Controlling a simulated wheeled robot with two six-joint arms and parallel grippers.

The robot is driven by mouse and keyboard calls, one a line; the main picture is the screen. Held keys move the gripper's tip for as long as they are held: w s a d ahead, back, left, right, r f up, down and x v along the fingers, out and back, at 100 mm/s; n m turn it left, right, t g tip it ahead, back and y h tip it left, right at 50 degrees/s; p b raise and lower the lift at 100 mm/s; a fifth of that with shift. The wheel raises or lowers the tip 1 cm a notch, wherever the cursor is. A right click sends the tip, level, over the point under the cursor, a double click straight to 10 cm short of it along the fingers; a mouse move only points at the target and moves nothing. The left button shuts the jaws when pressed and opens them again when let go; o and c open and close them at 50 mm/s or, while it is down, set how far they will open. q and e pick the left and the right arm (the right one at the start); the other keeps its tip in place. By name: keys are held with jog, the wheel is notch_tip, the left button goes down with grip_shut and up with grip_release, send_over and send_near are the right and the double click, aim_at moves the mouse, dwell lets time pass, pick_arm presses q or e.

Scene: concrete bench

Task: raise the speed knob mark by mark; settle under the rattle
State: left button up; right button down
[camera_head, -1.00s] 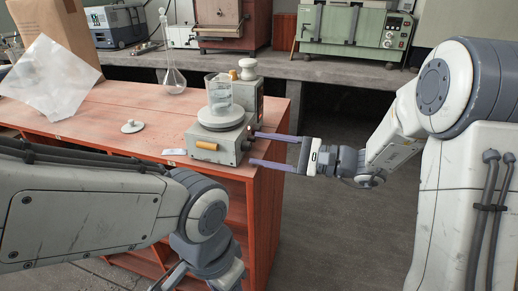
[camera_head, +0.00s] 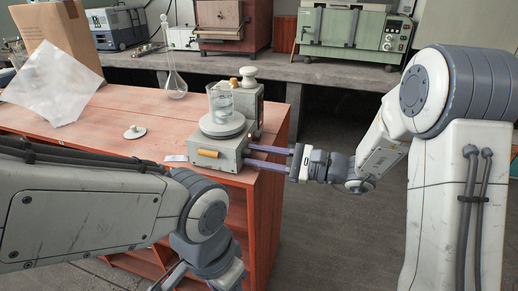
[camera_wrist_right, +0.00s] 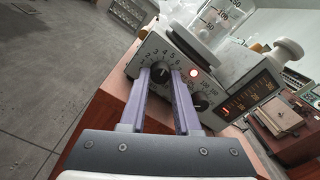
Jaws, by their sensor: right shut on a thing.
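The stirrer hotplate (camera_head: 222,154) stands near the right edge of the red-brown bench, a beaker (camera_head: 221,103) of clear liquid on its round plate. The right wrist view shows its front panel with two dark knobs. The knob with single-digit marks (camera_wrist_right: 160,72) sits between the fingertips of my right gripper (camera_wrist_right: 163,75), which is shut on it. The other knob (camera_wrist_right: 199,102), marked in hundreds, is free. In the head view, my right gripper (camera_head: 248,155) reaches in from the right. My left gripper's fingers are out of frame.
A grey unit (camera_wrist_right: 250,97) with lit scales stands beside the hotplate. A small white-knobbed disc (camera_head: 134,132), a flask (camera_head: 174,82) and a translucent sheet (camera_head: 50,82) are on the bench (camera_head: 95,120). My left arm crosses the front left. Open floor lies right of the bench.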

jog(key=shift+r+m+p, duration=0.15)
jog(key=shift+m+p, duration=0.5)
jog(key=shift+m, duration=0.35)
jog(key=shift+s+f, duration=0.1)
jog(key=shift+f, duration=0.1)
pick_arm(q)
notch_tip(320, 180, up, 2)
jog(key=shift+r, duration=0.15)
pick_arm(e)
jog(key=c, duration=0.6)
grip_release()
